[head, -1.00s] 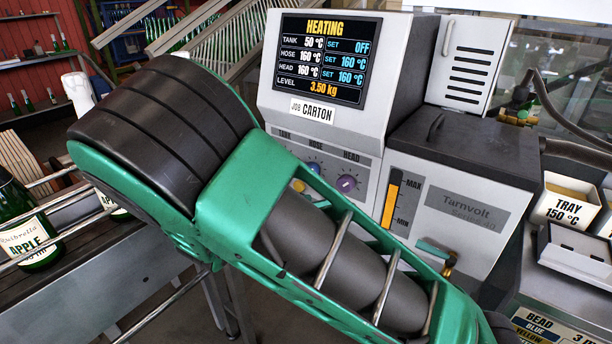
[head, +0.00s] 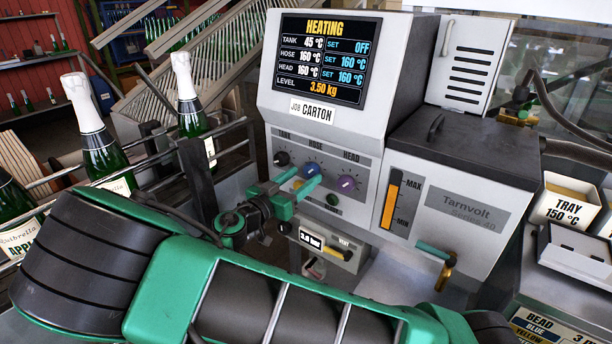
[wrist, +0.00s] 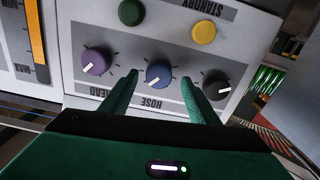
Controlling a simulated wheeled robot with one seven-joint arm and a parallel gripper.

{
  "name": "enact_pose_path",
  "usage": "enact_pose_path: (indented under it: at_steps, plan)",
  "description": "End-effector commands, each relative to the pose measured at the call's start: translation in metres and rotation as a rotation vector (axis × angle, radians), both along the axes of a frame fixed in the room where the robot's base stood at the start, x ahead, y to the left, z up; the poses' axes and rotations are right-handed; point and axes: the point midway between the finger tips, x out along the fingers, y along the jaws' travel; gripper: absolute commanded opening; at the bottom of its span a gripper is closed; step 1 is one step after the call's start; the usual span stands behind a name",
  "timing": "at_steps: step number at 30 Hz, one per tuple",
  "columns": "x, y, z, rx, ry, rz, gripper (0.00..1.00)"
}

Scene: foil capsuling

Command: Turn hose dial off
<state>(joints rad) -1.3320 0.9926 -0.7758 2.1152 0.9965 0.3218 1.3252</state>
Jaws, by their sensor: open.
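The blue hose dial (head: 312,168) is the middle of three dials on the grey machine's front panel; it also shows in the wrist view (wrist: 159,72). Its white pointer aims down-left in the wrist view. My gripper (head: 302,182) is open in front of the panel, fingers toward the dial. In the wrist view its two green fingers (wrist: 160,84) appear on either side of the blue dial, touching neither side that I can see. The screen (head: 322,60) reads hose 160 °C, set 160 °C, and tank set OFF.
The black tank dial (wrist: 217,84) and purple head dial (wrist: 97,61) flank the hose dial closely. Yellow (wrist: 204,32) and green (wrist: 131,12) buttons sit nearby on the panel. A pressure unit (head: 325,247) is below, and bottles (head: 103,150) stand at left.

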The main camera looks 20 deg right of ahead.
Motion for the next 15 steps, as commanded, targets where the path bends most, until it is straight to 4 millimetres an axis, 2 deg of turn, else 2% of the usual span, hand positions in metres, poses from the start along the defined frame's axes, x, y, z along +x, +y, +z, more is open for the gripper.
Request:
enact_pose_path:
  at_steps: [6, 15]
  plan:
    - [0.013, -0.018, 0.0, -0.001, 0.001, 0.0, 0.55]
    - [0.016, -0.021, 0.0, -0.001, 0.001, 0.001, 0.55]
